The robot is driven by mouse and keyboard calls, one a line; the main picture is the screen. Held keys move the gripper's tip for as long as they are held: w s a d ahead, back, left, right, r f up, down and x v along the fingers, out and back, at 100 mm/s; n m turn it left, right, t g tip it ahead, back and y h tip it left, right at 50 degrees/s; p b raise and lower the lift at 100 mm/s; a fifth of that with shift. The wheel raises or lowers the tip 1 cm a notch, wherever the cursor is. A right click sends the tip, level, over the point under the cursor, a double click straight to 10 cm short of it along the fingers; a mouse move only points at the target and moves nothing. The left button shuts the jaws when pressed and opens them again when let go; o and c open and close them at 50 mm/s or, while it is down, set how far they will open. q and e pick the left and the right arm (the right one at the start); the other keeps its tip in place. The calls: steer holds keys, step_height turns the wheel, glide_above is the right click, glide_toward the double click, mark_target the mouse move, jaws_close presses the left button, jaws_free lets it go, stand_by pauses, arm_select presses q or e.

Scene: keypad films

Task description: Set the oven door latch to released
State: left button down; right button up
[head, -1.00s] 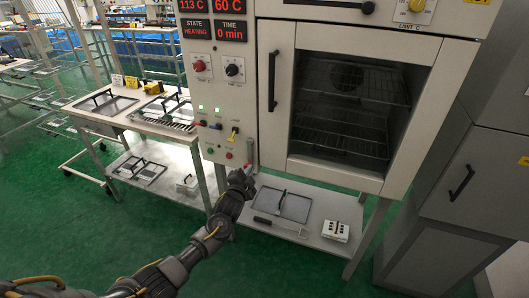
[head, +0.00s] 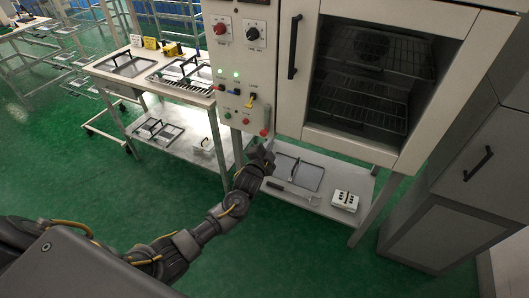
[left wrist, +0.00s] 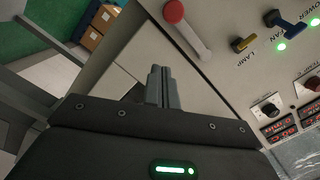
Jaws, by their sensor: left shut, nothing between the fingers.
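The oven door latch is a grey lever with a red knob (head: 264,132), beside the lower left corner of the oven door (head: 372,85). In the head view it hangs down, knob at the bottom. In the left wrist view the lever (left wrist: 192,35) shows at the top, its red knob at the upper left end. My left gripper (head: 264,154) is just below the knob, apart from it. Its fingers (left wrist: 162,72) are shut and empty in the left wrist view. The oven door is closed, with a dark vertical handle (head: 294,46). My right gripper is not in view.
The control panel (head: 238,62) left of the door carries knobs, lights, buttons and a yellow switch (head: 251,100). Below is a shelf with a tray (head: 299,173) and a white box (head: 345,200). A side table (head: 145,80) stands left, a grey cabinet (head: 470,190) right.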

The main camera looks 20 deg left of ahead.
arm_select(q)
steer(key=s, duration=0.5)
steer(key=shift+s+r, duration=0.1)
steer(key=shift+s, duration=0.2)
steer(key=shift+d, duration=0.1)
steer(key=s+a+f+n+g, duration=0.1)
steer(key=s+f+n+g, duration=0.1)
steer(key=f, duration=0.8)
steer(key=s+a+f+n+g, duration=0.1)
steer(key=s+f+n+g, duration=0.15)
steer(key=f, duration=0.75)
steer(key=s+a+f+n+g, duration=0.2)
steer(key=s+f+g, duration=0.2)
steer(key=s+f, duration=1.05)
steer(key=s+f+g, duration=0.2)
steer(key=s+f, duration=0.3)
steer(key=s, duration=0.7)
steer(key=s+f+n+g, duration=0.1)
steer(key=s+f+g, duration=0.2)
steer(key=s, duration=0.9)
steer(key=s+f+n+g, duration=0.1)
steer(key=s+f+g, duration=0.2)
steer(key=s+f, duration=0.4)
steer(key=s, duration=0.4)
steer(key=shift+s, duration=0.4)
